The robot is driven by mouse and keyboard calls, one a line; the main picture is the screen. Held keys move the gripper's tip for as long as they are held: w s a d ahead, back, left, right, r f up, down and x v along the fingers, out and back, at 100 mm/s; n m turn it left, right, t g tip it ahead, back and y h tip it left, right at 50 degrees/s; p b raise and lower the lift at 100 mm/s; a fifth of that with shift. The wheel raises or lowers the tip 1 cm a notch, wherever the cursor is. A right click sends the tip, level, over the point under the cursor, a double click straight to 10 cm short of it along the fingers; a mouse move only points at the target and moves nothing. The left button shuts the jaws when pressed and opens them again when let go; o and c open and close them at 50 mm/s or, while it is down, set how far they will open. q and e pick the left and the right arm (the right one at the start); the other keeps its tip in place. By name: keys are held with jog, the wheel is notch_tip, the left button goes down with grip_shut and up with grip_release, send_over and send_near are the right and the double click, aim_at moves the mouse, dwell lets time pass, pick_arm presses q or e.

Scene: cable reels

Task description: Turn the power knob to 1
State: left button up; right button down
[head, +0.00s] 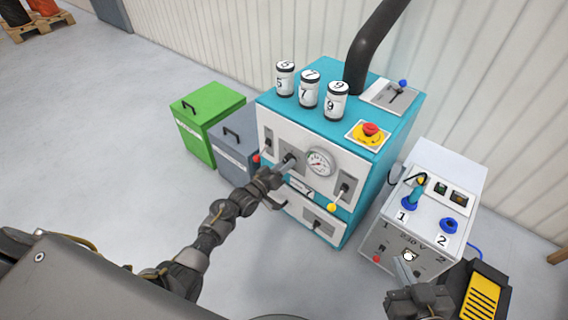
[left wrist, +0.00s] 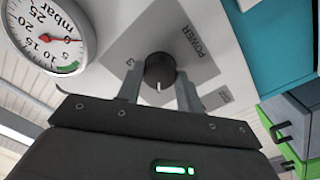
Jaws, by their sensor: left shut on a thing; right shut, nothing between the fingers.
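The power knob (left wrist: 159,68) is a dark round knob with a white pointer mark, on a grey plate labelled POWER. In the left wrist view it sits between the two fingers of my left gripper (left wrist: 158,92), which is shut on it. In the head view my left gripper (head: 285,163) reaches the front panel of the teal machine (head: 366,184) and mostly hides the knob. My right gripper (head: 404,272) is shut and empty, in front of the white 230 V box.
An emergency stop (head: 370,130) and several numbered canisters (head: 309,90) are on top. The 230 V box (head: 437,180) stands right; green (head: 207,110) and grey bins stand left.

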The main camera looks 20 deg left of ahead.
jog(key=shift+d+f, duration=0.15)
jog(key=shift+f, duration=0.05)
pick_arm(q)
jog(key=o, duration=1)
jog(key=p+v, duration=0.2)
jog(key=v, duration=0.9)
jog(key=shift+w, duration=0.1)
pick_arm(e)
jog(key=s+d+f+m+g+h, duration=0.1)
jog(key=s+d+f+g+h, duration=0.2)
jog(key=s+d+f+g, duration=0.1)
notch_tip(320, 180, down, 2)
jog(key=shift+s+d+f+m+g+h, duration=0.1)
jog(key=shift+s+d+m+g+h, duration=0.2)
jog(key=shift+d+g, duration=0.4)
jog(key=shift+d, duration=0.1)
